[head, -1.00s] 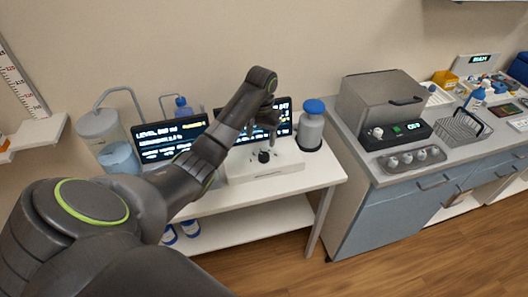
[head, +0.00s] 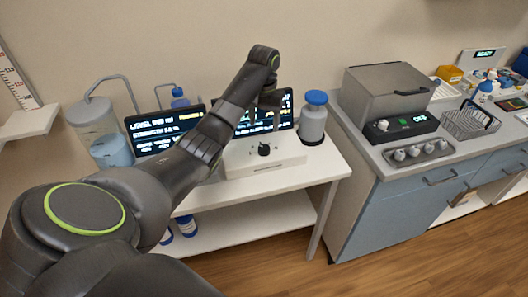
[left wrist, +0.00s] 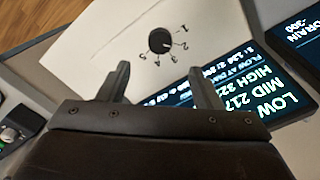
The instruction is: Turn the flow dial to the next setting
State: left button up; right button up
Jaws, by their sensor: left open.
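The flow dial (head: 264,150) is a small black knob on a white box (head: 285,163) on the white table. In the left wrist view the dial (left wrist: 160,41) has numbers 1 to 5 around it; a small light mark on it points roughly toward 2 or 3, I cannot tell exactly. My left gripper (left wrist: 160,76) is open and empty, its two fingers apart, with the dial beyond the fingertips and not touched. In the head view my left gripper (head: 265,122) hangs above the dial, its fingertips hard to make out. My right gripper is not in view.
Two lit screens stand behind the box; the left screen (head: 165,130) is larger in view. A blue-capped bottle (head: 313,118) stands close right of the dial box. A clear jar (head: 102,130) is at left. A counter with a grey metal unit (head: 390,98) is at right.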

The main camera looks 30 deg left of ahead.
aim_at(264, 148)
pick_arm(q)
notch_tip(264, 148, down, 10)
jog(key=shift+f+p, duration=0.2)
jog(key=shift+p, duration=0.1)
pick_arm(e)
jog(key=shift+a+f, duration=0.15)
pick_arm(q)
jog(key=c, duration=1)
jog(key=shift+r, duration=0.1)
